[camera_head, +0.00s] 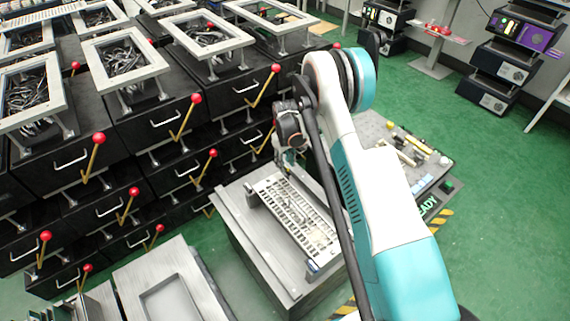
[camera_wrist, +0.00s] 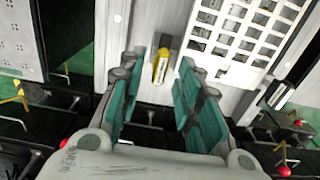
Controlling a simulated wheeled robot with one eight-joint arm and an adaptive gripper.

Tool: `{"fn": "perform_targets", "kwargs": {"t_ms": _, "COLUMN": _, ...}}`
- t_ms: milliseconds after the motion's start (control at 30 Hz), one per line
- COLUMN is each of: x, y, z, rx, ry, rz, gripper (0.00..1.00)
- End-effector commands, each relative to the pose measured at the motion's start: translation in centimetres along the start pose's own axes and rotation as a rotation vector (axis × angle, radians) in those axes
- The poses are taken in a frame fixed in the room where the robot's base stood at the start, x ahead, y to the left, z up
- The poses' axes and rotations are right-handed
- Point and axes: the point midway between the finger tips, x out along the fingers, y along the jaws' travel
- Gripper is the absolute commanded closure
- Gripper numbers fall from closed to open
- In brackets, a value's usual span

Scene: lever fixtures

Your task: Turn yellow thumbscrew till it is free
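The yellow thumbscrew (camera_wrist: 161,66) shows in the wrist view, on the grey metal surface just beyond my fingers and beside a dark block. My gripper (camera_wrist: 166,75) is open, with its two teal-padded fingers apart and the thumbscrew in line with the gap between them. I cannot tell whether the fingertips reach around it. In the head view my gripper (camera_head: 290,158) hangs over the far left end of the slotted white plate (camera_head: 300,215). The thumbscrew is hidden or too small to make out there.
The plate lies on a grey metal bench (camera_head: 243,233). Black drawer units with red-knobbed yellow levers (camera_head: 187,117) stand close on the left. A side table (camera_head: 437,160) with loose parts is at the right. Open green floor (camera_head: 425,95) lies beyond it.

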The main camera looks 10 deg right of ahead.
Motion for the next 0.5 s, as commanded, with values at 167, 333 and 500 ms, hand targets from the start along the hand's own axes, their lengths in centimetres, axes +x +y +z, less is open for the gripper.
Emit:
{"fn": "perform_targets", "kwargs": {"t_ms": 167, "x": -3.6, "y": 0.0, "z": 0.0, "rx": 0.000, "ry": 0.000, "rz": 0.000, "gripper": 0.68}}
{"fn": "perform_targets", "kwargs": {"t_ms": 333, "x": -7.0, "y": 0.0, "z": 0.1, "rx": 0.000, "ry": 0.000, "rz": 0.000, "gripper": 0.68}}
{"fn": "perform_targets", "kwargs": {"t_ms": 500, "x": -9.3, "y": 0.0, "z": 0.0, "rx": 0.000, "ry": 0.000, "rz": 0.000, "gripper": 0.68}}
